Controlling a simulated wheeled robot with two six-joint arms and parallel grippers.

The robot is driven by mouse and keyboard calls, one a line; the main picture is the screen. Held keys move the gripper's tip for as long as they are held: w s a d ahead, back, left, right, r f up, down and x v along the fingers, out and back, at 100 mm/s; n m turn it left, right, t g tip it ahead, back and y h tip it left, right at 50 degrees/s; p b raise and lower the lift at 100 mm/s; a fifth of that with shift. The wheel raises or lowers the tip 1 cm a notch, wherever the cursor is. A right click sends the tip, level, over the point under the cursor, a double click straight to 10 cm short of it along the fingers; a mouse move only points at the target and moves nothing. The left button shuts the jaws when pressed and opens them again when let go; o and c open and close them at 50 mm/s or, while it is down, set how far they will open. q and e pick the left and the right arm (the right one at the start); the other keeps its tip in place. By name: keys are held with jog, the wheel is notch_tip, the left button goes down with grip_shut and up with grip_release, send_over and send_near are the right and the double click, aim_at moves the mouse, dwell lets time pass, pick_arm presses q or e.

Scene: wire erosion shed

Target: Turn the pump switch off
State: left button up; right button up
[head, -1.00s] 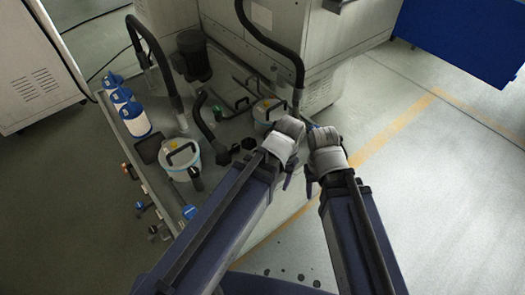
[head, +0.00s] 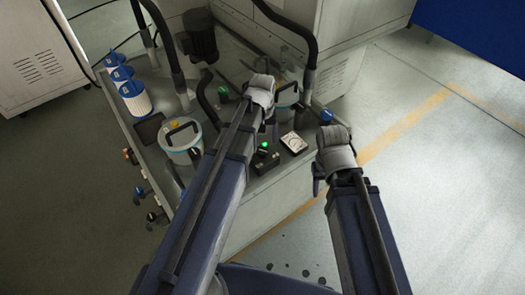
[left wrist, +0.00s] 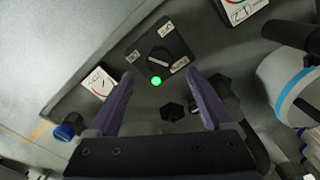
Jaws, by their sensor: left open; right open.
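The pump switch appears to be the dark plate with a black rotary knob (left wrist: 159,57) and a lit green lamp (left wrist: 156,81) in the left wrist view. Small labels flank the knob, too small to read surely. In the head view, a black box with a green lamp (head: 264,146) sits on the machine top. My left gripper (left wrist: 161,76) is open, its purple fingers either side of the lamp in the picture, apart from the knob. In the head view my left gripper (head: 269,128) is above and beyond the box. My right gripper (head: 317,184) is empty and open, off to the right.
A white gauge (head: 294,142) lies right of the box. A lidded bucket (head: 182,142), blue-and-white canisters (head: 134,97) and black hoses (head: 164,40) crowd the machine top. A blue knob (head: 326,115) stands at its right edge. The floor (head: 440,190) at right is clear.

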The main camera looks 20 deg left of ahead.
aim_at(262, 151)
pick_arm(q)
notch_tip(262, 151, down, 6)
jog(key=b, duration=0.5)
jog(key=shift+c, duration=0.2)
grip_shut()
dwell(0.4)
jog(key=shift+m, duration=0.4)
jog(key=m, duration=0.4)
jog(key=shift+m, duration=0.4)
jog(key=m, duration=0.6)
jog(key=shift+m, duration=0.3)
